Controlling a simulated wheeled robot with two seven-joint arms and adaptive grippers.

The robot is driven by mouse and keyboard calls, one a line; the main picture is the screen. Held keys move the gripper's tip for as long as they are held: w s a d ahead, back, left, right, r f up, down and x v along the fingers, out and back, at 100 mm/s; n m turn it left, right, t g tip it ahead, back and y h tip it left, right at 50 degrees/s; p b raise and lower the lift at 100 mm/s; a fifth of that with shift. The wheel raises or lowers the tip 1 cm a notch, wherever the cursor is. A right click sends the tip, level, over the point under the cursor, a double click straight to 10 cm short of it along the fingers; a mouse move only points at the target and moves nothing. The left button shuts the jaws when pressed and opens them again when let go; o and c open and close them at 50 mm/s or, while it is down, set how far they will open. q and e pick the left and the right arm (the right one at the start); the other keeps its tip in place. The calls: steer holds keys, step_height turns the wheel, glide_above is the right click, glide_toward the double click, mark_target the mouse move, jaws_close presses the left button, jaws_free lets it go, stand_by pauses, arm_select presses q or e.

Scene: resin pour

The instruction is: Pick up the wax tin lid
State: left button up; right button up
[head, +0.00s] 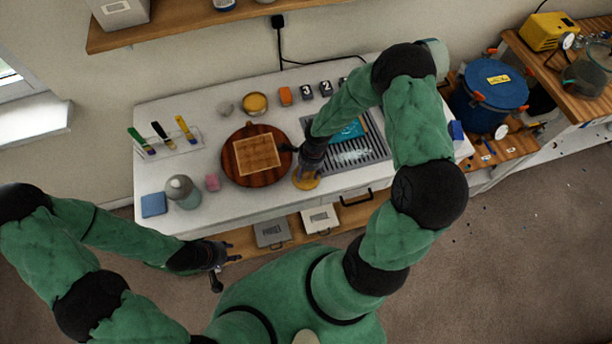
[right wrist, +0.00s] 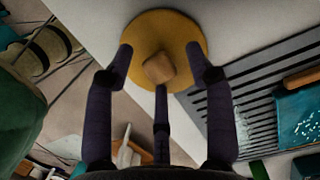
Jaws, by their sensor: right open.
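The wax tin lid, a round yellow disc (head: 306,181) with a tan knob (right wrist: 158,68), lies on the white worktop by its front edge, between the round board and the slatted rack. My right gripper (head: 309,164) is over the lid and partly hides it in the head view. In the right wrist view its dark fingers (right wrist: 160,66) are spread around the knob, with a gap on each side. An open round tin with yellow contents (head: 255,104), seemingly the wax tin, stands at the back. My left gripper (head: 218,266) is open and empty in front of the worktop.
A round wooden board (head: 238,178) with a square piece (head: 257,153) lies left of the lid. The slatted rack (head: 372,155) holds a blue piece.

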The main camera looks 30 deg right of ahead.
jaws_close()
stand_by(0.4)
